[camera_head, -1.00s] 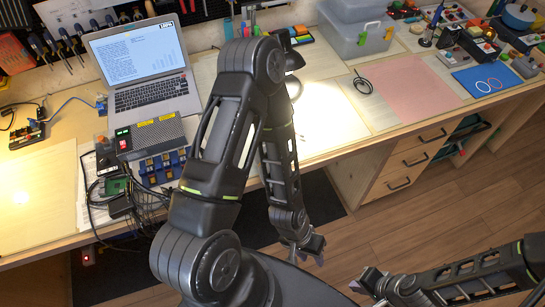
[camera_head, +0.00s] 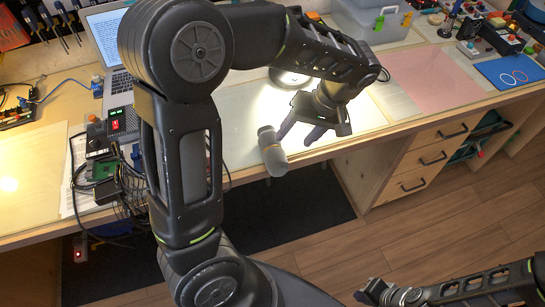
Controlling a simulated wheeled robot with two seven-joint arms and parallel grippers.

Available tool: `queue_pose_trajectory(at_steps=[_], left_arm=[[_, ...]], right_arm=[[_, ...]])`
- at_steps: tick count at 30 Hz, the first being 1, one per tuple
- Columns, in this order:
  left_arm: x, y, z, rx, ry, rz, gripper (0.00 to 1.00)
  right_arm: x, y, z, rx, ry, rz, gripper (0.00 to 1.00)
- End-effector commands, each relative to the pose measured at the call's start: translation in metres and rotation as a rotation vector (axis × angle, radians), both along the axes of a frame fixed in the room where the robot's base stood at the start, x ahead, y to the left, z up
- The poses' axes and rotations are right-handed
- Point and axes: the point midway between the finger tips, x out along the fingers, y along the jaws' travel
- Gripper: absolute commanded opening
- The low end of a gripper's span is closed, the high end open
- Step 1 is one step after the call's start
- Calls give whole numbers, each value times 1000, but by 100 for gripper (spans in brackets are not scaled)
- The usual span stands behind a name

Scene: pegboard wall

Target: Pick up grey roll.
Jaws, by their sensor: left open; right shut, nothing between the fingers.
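The grey roll (camera_head: 272,150) is a small cylinder at the front edge of the lit worktop, left of my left gripper. My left gripper (camera_head: 298,134) is open, its two dark fingers pointing down and left, close to the roll's right side. I cannot tell whether a finger touches the roll; it does not appear to be between the fingers. My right gripper (camera_head: 364,291) is shut and empty, low over the floor at the bottom of the view, far from the roll.
A laptop (camera_head: 112,40) and a cable-covered electronics box (camera_head: 122,120) stand to the left, partly behind my arm. A pink mat (camera_head: 428,78), a blue mat (camera_head: 512,72) and a clear bin (camera_head: 372,20) are on the right. Drawers (camera_head: 422,160) are below the worktop.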

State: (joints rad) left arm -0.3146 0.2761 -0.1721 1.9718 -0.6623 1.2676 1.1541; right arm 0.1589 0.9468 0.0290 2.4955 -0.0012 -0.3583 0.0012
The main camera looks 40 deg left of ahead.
Motion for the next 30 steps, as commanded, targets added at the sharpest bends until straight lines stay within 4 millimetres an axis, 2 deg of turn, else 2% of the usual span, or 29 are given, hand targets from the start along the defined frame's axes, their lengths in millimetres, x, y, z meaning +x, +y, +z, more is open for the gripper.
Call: queue_pose_trajectory(at_steps=[3, 11, 21, 30], left_arm=[[-6, 11, 13, 52, 0, 67, 57], [-7, 11, 14, 58, 4, 74, 57], [-12, 21, -10, 56, 7, 73, 57], [-12, 22, -12, 56, 6, 73, 57]], right_arm=[[0, 0, -1, 1, -1, 1, 0], [0, 0, 0, 0, -1, 1, 0], [0, 0, 0, 0, -1, 1, 0], [0, 0, 0, 0, -1, 1, 0]])
